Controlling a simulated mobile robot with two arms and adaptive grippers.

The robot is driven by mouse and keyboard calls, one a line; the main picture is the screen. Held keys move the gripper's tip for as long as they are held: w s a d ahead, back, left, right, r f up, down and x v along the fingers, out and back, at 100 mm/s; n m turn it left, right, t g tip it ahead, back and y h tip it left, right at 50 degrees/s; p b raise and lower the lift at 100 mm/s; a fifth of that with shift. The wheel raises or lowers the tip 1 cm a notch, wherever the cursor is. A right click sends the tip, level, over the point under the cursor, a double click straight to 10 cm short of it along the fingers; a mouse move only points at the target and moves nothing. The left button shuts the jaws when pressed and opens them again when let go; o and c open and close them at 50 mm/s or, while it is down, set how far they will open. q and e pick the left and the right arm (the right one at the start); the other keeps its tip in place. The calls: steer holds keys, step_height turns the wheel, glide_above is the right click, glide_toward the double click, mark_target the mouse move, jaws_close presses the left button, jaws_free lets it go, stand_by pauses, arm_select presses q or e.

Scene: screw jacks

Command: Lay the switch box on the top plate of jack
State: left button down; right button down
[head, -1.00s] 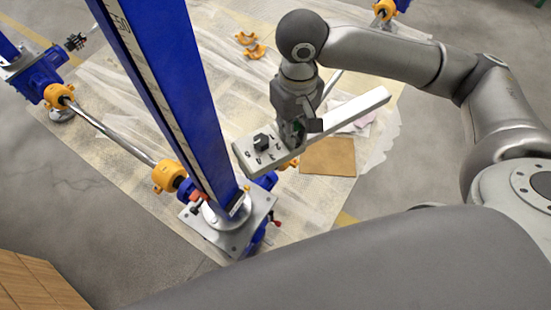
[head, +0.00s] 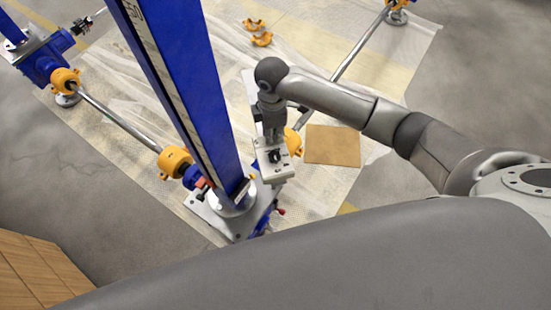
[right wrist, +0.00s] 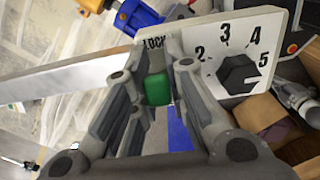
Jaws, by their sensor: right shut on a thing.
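The switch box (head: 281,175) is a long pale bar with a black knob at its near end. In the right wrist view its white panel (right wrist: 212,42) shows numbers, "LOCK" and the black knob. My right gripper (head: 272,138) is shut on the switch box, with a green part between its fingers in the wrist view. My left gripper is not in view.
The blue column stands close left of the box. Orange couplings (head: 175,161) and a steel shaft (head: 120,130) run to another jack at upper left. A brown sheet (head: 332,146) and orange clips (head: 261,39) lie on the floor sheeting. A wooden thing (head: 38,270) stands lower left.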

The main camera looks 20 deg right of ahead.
steer(key=f+n, duration=0.2)
steer(key=f, duration=0.1)
steer(key=s+f+n, duration=0.1)
steer(key=f+n, duration=0.1)
steer(key=f, duration=0.1)
steer(key=s+f+n, duration=0.1)
steer(key=f+n, duration=0.2)
steer(key=f, duration=0.1)
steer(key=shift+s+a, duration=0.15)
steer(key=shift+s, duration=0.05)
step_height(320, 180, down, 8)
steer(key=n+b, duration=0.1)
steer(key=b, duration=0.6)
steer(key=shift+s+f+b, duration=0.25)
steer(key=shift+b, duration=0.15)
steer(key=shift+p, duration=0.3)
steer(key=shift+f+b, duration=0.45)
steer(key=shift+f, duration=0.2)
stand_by(0.4)
